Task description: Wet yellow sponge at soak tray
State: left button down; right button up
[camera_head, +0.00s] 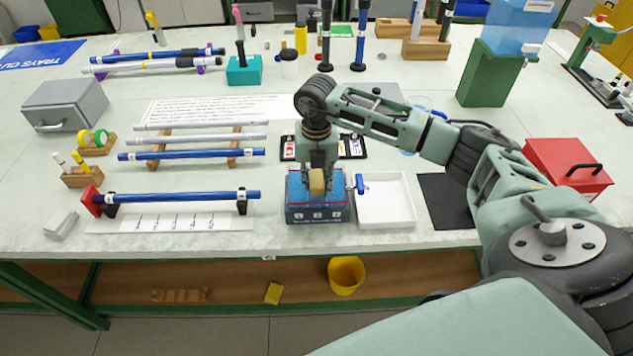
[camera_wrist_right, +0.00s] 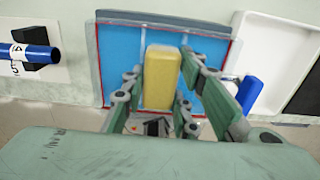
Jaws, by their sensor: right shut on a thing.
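The yellow sponge (camera_head: 317,182) is between the fingers of my right gripper (camera_head: 317,178), which points straight down. In the right wrist view the sponge (camera_wrist_right: 162,75) shows as an upright yellow block between the green fingers of my gripper (camera_wrist_right: 165,95). The soak tray (camera_head: 342,213) is a blue box with a labelled front, near the table's front edge. The sponge is over or inside the tray; I cannot tell whether it touches the tray's bottom. The tray's red-edged blue inside (camera_wrist_right: 115,65) surrounds the sponge in the right wrist view. My left gripper is not in view.
A white tray (camera_head: 388,207) stands close on the right of the soak tray, with a blue clip at its left edge. A blue rod (camera_head: 180,197) rests on supports to the left. A red box (camera_head: 567,170) stands at right. A yellow bucket (camera_head: 346,275) is below the table.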

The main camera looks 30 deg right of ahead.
aim_at(316, 179)
jog(key=shift+r+p, duration=2.1)
jog(key=shift+r, duration=1.25)
notch_tip(316, 179, up, 4)
jog(key=p, duration=0.2)
jog(key=shift+p, duration=0.3)
